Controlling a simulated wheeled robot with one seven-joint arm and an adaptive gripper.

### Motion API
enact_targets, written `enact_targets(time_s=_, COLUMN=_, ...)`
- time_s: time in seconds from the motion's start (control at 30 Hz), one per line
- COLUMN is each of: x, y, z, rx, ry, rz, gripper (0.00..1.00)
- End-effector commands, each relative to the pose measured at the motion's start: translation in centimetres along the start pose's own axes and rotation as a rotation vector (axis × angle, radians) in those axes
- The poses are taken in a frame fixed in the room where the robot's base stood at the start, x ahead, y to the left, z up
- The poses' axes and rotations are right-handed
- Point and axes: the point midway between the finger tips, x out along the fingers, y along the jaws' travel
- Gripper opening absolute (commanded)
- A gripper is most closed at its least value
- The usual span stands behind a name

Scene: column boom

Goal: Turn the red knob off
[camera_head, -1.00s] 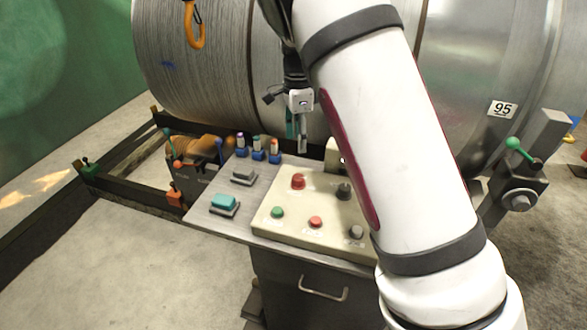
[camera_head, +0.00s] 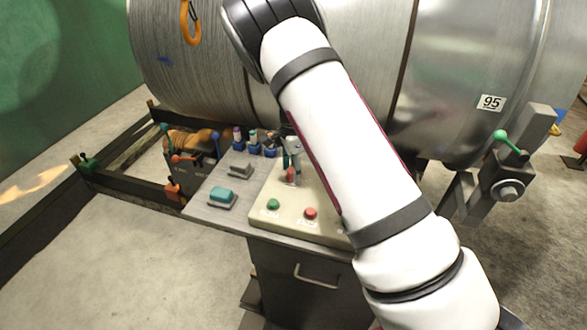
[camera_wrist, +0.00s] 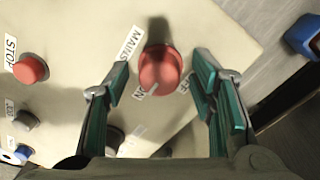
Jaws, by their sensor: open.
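The red knob (camera_wrist: 160,70) sits on the cream control panel (camera_wrist: 75,75) in the wrist view, with the labels MAINS, ON and OFF around it. Its white pointer mark is at the ON label. My gripper (camera_wrist: 165,90) is open, with one teal-padded finger on each side of the knob; I cannot tell whether they touch it. In the head view the red knob (camera_head: 290,174) is partly hidden by my gripper (camera_head: 291,165), which is just above it. The panel (camera_head: 265,222) is partly covered by my arm.
A red STOP button (camera_wrist: 31,69) and a grey button (camera_wrist: 25,120) are on the same panel. A green button (camera_head: 273,204) is at the panel's front left. A teal-topped block (camera_head: 222,195) and a grey block (camera_head: 240,170) stand left of the panel. A large metal drum (camera_head: 200,70) rises behind.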

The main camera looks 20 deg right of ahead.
Motion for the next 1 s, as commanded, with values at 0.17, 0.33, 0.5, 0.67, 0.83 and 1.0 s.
enact_targets(time_s=0.17, x=0.00, y=-0.03, z=0.01, rx=0.000, ry=0.000, rz=-0.001, gripper=0.51)
enact_targets(time_s=0.33, x=-0.02, y=-0.02, z=0.02, rx=0.000, ry=0.000, rz=-0.001, gripper=0.17)
enact_targets(time_s=0.5, x=-0.03, y=-0.03, z=0.02, rx=0.000, ry=0.000, rz=-0.001, gripper=0.03)
enact_targets(time_s=0.67, x=-0.04, y=-0.05, z=0.01, rx=-0.013, ry=0.000, rz=-0.001, gripper=0.03)
enact_targets(time_s=0.83, x=-0.04, y=-0.10, z=0.03, rx=-0.068, ry=0.001, rz=-0.002, gripper=0.03)
enact_targets(time_s=1.0, x=0.01, y=-0.13, z=0.06, rx=-0.176, ry=0.005, rz=-0.002, gripper=0.03)
